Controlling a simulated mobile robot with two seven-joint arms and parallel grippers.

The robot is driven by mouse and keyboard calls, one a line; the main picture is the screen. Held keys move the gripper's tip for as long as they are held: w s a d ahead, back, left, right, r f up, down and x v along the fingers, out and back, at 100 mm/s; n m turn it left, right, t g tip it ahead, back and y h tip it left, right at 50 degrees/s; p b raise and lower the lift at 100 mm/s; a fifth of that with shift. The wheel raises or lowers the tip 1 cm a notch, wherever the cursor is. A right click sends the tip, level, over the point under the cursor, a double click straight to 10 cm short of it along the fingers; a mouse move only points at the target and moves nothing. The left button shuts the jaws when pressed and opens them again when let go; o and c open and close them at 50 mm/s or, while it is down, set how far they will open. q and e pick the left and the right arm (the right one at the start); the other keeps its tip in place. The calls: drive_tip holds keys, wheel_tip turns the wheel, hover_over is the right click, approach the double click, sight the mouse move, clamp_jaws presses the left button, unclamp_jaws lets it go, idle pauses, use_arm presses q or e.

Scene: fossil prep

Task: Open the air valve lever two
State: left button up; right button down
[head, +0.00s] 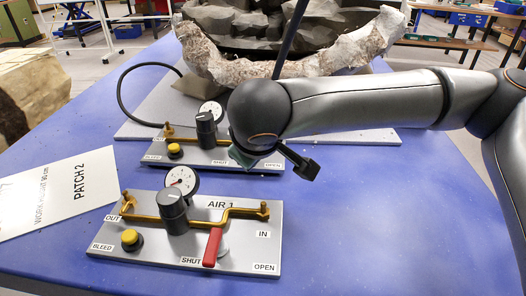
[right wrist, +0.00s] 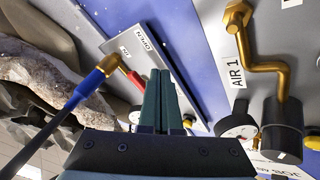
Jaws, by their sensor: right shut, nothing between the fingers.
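The rear valve panel (head: 205,159) has a gauge, a dark knob and a yellow bleed button. Its OPEN label shows at the right end, but my right arm covers its lever in the head view. In the right wrist view a red lever (right wrist: 136,78) on this panel (right wrist: 181,97) shows partly, just left of my fingers. My right gripper (right wrist: 161,76) is shut and empty, pointing over the panel close to the lever; I cannot tell whether it touches. My left gripper is out of view.
The front AIR 1 panel (head: 107,246) has a red lever (head: 213,247) near SHUT. A blue-ended hose (right wrist: 85,87) joins a brass fitting beside the rear lever. A large fossil block (head: 300,66) stands behind. The blue table is clear at right.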

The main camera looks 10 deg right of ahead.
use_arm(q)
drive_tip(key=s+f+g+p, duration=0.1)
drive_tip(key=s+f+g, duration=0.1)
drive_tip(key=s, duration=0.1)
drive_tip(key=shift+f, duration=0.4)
use_arm(e)
drive_tip(key=s+d+r, duration=0.2)
drive_tip(key=s+r, duration=0.4)
drive_tip(key=r, duration=0.2)
